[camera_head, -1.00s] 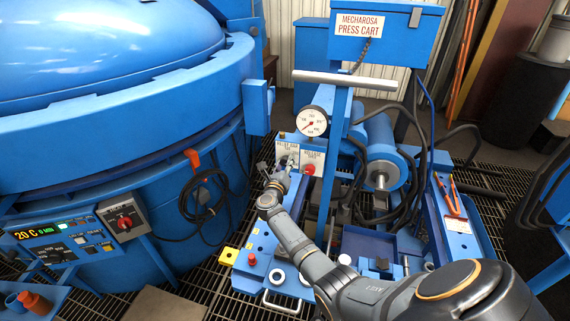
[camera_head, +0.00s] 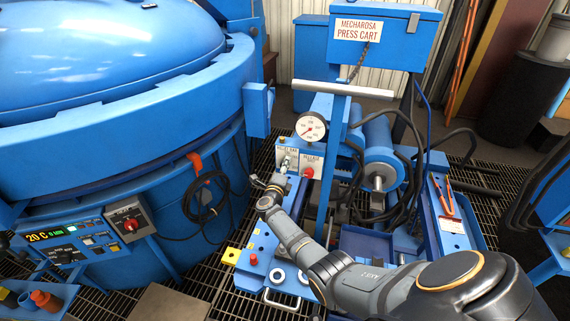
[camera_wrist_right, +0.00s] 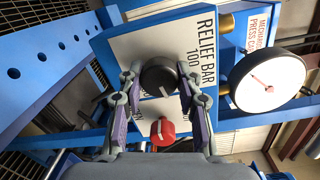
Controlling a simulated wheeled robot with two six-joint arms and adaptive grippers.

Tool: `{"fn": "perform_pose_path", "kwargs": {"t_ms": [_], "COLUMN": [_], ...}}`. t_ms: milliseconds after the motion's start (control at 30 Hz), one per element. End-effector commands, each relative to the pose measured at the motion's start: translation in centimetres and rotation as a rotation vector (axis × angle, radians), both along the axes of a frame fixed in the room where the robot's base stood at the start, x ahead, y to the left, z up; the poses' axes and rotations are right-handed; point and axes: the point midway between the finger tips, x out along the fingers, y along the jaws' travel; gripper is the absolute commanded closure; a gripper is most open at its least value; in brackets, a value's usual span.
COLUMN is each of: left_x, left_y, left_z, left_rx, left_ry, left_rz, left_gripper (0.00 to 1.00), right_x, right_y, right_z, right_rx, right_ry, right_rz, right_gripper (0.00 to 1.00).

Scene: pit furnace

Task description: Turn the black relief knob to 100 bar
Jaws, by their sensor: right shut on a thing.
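The black relief knob (camera_wrist_right: 158,76) sits on a white panel (camera_wrist_right: 122,45) marked "RELIEF BAR" and "100" in the right wrist view. A pale line shows on the knob's rim. My right gripper (camera_wrist_right: 160,80) has its fingers on both sides of the knob and is shut on it. In the head view my right gripper (camera_head: 272,184) is at the front of the press cart's panel, and the knob is hard to make out there. A round white gauge (camera_head: 311,127) stands above the panel; it also shows in the wrist view (camera_wrist_right: 272,78). My left gripper is not in view.
A red knob (camera_wrist_right: 162,132) sits beside the black one on the panel. The blue furnace (camera_head: 120,130) with its control box (camera_head: 65,240) stands at the left. A blue cylinder (camera_head: 380,165) and black hoses are to the right of the panel. Grating floor lies between.

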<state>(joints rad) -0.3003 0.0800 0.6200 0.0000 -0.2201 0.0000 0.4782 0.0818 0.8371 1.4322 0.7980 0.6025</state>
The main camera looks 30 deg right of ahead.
Motion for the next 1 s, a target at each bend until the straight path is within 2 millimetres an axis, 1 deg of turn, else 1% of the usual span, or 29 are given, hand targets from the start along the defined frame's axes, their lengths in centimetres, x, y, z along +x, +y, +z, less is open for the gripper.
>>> {"fn": "perform_pose_path", "kwargs": {"t_ms": [33,400,1000], "left_x": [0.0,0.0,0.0], "left_y": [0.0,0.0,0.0], "left_z": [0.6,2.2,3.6], "left_rx": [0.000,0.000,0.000], "left_ry": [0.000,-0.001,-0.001], "left_rz": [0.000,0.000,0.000], "left_gripper": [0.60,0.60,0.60], "right_x": [0.0,0.0,0.0], "right_y": [0.1,0.1,0.1], "right_z": [0.1,0.1,0.1], "right_rx": [-0.026,-0.254,-0.624], "right_ry": [0.036,0.303,0.735], "right_rz": [0.001,0.001,0.002], "right_gripper": [0.97,0.97,0.97]}}
